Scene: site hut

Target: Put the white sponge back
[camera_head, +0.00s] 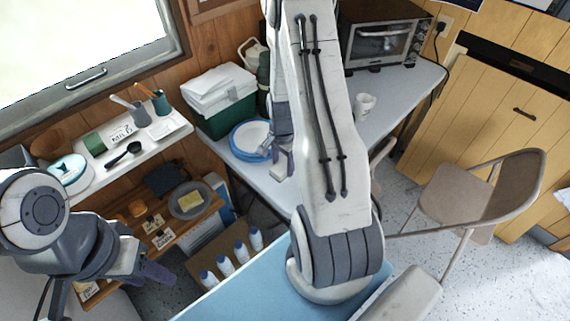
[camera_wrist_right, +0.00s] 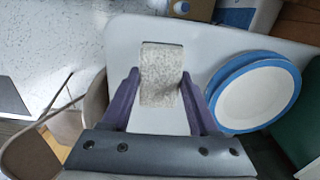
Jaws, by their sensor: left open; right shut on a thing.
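The white sponge (camera_wrist_right: 160,65) is a pale, speckled block between the purple fingertips of my right gripper (camera_wrist_right: 160,82) in the right wrist view. My right gripper is shut on it, above the grey table top (camera_wrist_right: 128,40). In the head view my right gripper (camera_head: 284,162) is partly hidden by my own arm, beside the blue-rimmed plates; a small pale part of the sponge (camera_head: 279,172) shows there. My left gripper (camera_head: 152,270) is open and empty at the lower left, in front of the low wooden shelf (camera_head: 164,228).
The blue-rimmed plates (camera_head: 249,138) lie on the table by a green-and-white cooler (camera_head: 221,100). A mug (camera_head: 364,104) and toaster oven (camera_head: 384,40) stand further right. The low shelf holds a grey plate with a yellow block (camera_head: 189,201), small cards and a dark box (camera_head: 166,178). Bottles (camera_head: 225,266) stand below.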

